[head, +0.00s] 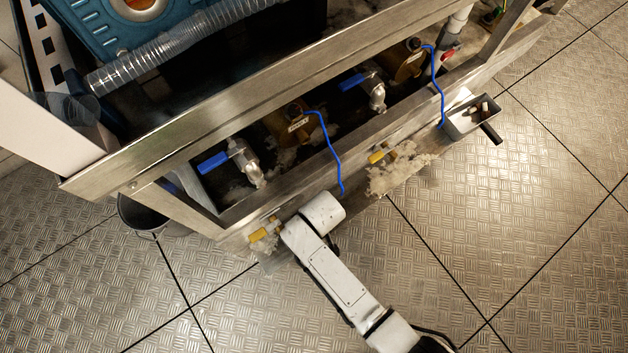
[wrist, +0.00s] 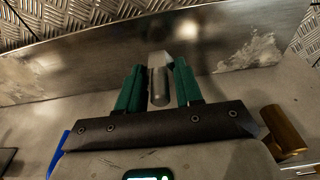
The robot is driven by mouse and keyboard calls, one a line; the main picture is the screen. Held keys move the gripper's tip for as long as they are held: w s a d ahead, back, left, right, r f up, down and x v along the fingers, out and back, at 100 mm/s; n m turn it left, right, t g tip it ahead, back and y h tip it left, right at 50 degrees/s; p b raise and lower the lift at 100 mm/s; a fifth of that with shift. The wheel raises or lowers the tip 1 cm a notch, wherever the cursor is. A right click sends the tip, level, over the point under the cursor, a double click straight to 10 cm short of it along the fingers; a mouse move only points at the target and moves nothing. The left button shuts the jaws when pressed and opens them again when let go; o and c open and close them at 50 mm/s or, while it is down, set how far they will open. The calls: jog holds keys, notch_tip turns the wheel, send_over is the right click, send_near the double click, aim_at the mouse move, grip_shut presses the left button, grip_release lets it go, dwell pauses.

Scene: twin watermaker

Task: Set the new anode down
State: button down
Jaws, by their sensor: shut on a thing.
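My gripper (wrist: 159,66), with green fingers on a dark crossbar, shows in the wrist view. It is shut on a grey cylinder, the anode (wrist: 158,88), which lies between the fingers with a lighter piece at its far end. A metal plate or rail stands just beyond the fingertips; I cannot tell whether the anode touches it. In the head view my white arm reaches up to the lower rail (head: 400,128) of the metal frame, and the gripper and anode are hidden there.
A brass cylinder (wrist: 284,130) is close to the right of my gripper. Blue-handled valves (head: 213,162) and blue cables (head: 329,140) are inside the frame. A grey tray (head: 458,126) holding small pieces is at the right of the rail. A bucket (head: 140,214) is at left. The patterned floor at right is clear.

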notch_tip(320, 180, down, 3)
jog(key=shift+a+f+b, duration=0.1)
jog(key=shift+f+b, duration=0.1)
jog(key=shift+b, duration=0.55)
jog(key=shift+r, duration=0.1)
jog(key=c, duration=0.7)
grip_release()
jog(key=shift+c, duration=0.2)
notch_tip(320, 180, up, 12)
jog(key=s+d+p, duration=0.1)
jog(key=p, duration=0.6)
jog(key=shift+s, duration=0.25)
jog(key=shift+d, duration=0.15)
